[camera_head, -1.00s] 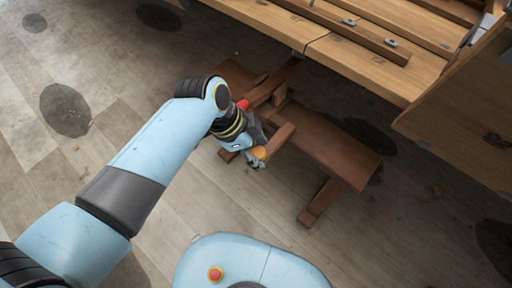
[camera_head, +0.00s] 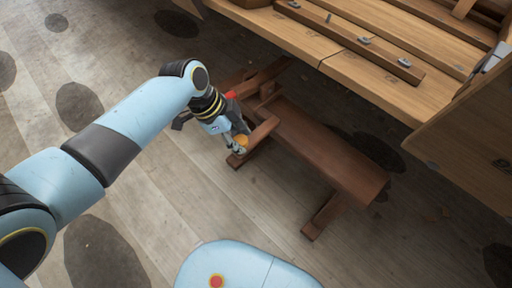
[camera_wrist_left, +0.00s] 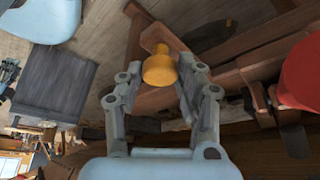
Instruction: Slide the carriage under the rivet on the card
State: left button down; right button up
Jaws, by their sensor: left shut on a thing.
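My left gripper (camera_head: 239,147) is shut on an orange knob (camera_head: 241,141). In the left wrist view the knob (camera_wrist_left: 160,68) sits between the metal fingers. The knob is at the end of a short brown wooden piece (camera_head: 265,129), which lies beside a long brown wooden bench (camera_head: 335,157). I cannot tell which part is the carriage. No card is clearly seen, and no rivet on one can be made out. My right gripper is in neither view.
The plank hull (camera_head: 390,85) fills the upper right, with several small metal fittings on a batten (camera_head: 364,40). A red rounded thing (camera_wrist_left: 305,75) is close at the right of the wrist view. Floor at the left is open, with dark patches (camera_head: 80,107).

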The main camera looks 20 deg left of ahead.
pick_arm(q)
jog(key=shift+w+a, duration=0.25)
jog(key=shift+a, duration=0.35)
jog(key=c, duration=0.9)
grip_release()
jog(key=v, duration=1.2)
jog(key=shift+d, duration=0.1)
